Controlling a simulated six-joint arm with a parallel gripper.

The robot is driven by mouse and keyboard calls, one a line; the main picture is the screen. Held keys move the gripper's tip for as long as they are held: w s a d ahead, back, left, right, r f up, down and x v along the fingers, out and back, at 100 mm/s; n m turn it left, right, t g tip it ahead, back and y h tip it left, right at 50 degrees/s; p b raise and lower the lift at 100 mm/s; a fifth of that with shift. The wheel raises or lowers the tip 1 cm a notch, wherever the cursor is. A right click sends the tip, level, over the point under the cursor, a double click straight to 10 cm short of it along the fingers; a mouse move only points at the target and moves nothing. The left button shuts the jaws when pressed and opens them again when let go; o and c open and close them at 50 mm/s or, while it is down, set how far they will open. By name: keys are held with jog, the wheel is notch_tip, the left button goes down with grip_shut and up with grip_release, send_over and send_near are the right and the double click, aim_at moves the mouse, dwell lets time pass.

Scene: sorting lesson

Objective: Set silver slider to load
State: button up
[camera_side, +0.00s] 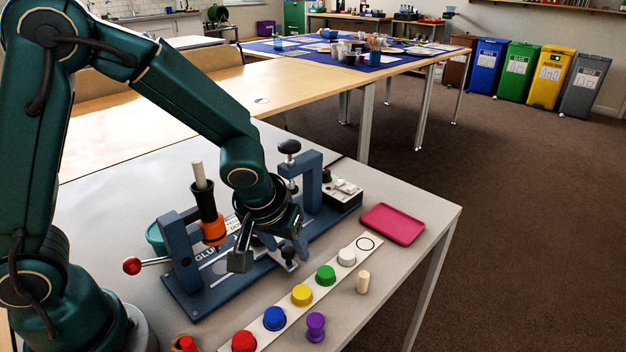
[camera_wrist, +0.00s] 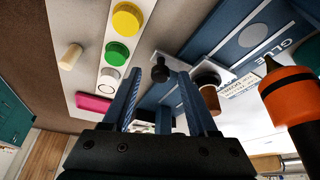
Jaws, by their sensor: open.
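The silver slider (camera_wrist: 184,68) is a pale plate on the blue glue-press base (camera_wrist: 225,45) in the wrist view. A black knob (camera_wrist: 160,68) stands on its left part and a brown cup-like piece (camera_wrist: 208,82) on its right part. The slider's end also shows in the side view (camera_side: 287,265), partly hidden by my gripper. My gripper (camera_side: 270,254) is open and low over the base. In the wrist view my gripper (camera_wrist: 163,85) has the knob in line between its two fingers; I cannot tell whether they touch it. No readable load mark shows.
An orange-and-black nozzle (camera_side: 212,222) and a red-ended lever (camera_side: 132,265) stand left of my gripper. An upright frame with a black knob (camera_side: 290,147) is behind. Coloured caps on a white strip (camera_side: 325,285), a purple spool (camera_side: 316,327) and a pink tray (camera_side: 393,223) lie in front and right.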

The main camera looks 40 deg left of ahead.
jog(key=shift+r, duration=0.15)
jog(key=v, duration=0.3)
jog(key=shift+r, duration=0.2)
jog(key=shift+v, duration=0.75)
jog(key=shift+s, duration=0.1)
jog(key=s+a+r+m+t+h, duration=0.1)
jog(key=s+a+r+m, duration=0.1)
jog(key=s+r+m, duration=0.2)
jog(key=shift+s+r+m+h, duration=0.35)
jog(key=shift+s+r, duration=1.15)
jog(key=shift+s, duration=2.4)
